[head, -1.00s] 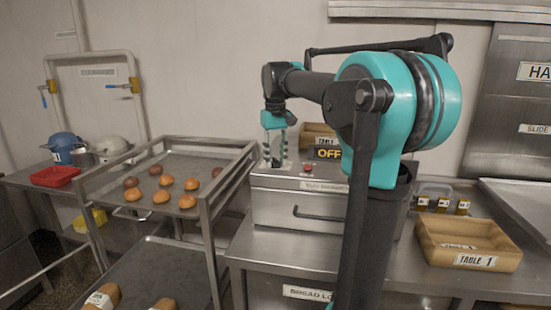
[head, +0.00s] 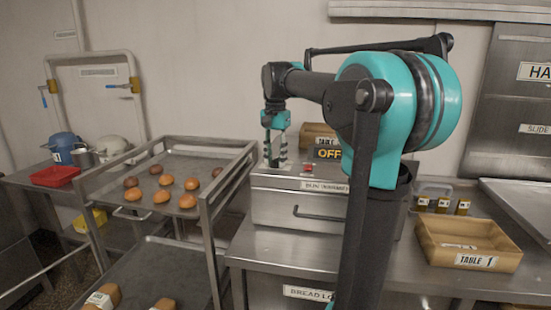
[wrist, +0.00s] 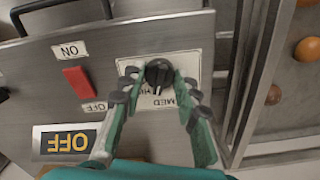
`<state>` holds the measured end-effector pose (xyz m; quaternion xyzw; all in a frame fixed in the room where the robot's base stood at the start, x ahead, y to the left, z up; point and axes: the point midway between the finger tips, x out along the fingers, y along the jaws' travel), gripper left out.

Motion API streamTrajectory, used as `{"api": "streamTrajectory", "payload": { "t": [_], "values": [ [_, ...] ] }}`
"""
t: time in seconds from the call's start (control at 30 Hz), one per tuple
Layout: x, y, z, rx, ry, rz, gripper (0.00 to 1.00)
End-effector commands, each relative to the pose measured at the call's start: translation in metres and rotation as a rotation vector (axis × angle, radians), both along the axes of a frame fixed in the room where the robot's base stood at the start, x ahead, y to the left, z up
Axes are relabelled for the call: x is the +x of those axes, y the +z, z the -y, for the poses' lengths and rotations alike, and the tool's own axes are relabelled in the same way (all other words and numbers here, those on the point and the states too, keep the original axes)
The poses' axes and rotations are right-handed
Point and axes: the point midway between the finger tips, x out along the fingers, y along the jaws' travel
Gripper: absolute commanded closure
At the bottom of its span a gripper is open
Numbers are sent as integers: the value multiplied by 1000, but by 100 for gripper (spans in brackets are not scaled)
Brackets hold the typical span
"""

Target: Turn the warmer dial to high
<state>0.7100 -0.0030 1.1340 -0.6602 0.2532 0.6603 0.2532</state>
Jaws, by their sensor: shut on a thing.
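The bun warmer (head: 300,207) is a steel box with a front handle, standing on the counter. Its dark round dial (wrist: 158,74) sits on a white label plate (wrist: 192,62) in the wrist view. "MED" reads upside down there; other lettering is partly covered by the fingers. A pale pointer mark on the dial points down in the picture, but its exact setting is hard to tell. My gripper (wrist: 158,82) is shut on the dial, one finger on each side. In the head view, my gripper (head: 274,157) points straight down at the warmer's top left.
A red rocker switch (wrist: 78,81) and an "OFF" sign (wrist: 65,142) sit beside the dial. A bun rack (head: 205,160) stands close on the left. A "TABLE 1" crate (head: 470,245) and small jars (head: 442,205) are on the counter at right.

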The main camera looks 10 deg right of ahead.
Motion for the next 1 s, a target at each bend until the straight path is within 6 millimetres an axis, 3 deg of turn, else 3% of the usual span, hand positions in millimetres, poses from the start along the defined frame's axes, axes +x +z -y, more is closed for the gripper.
{"api": "streamTrajectory", "payload": {
  "t": [0.5, 1.0],
  "values": [
    [1, 0, 0, 0, -466, 1, 98],
    [1, 0, 0, 0, -702, 1, 98]
  ]
}}
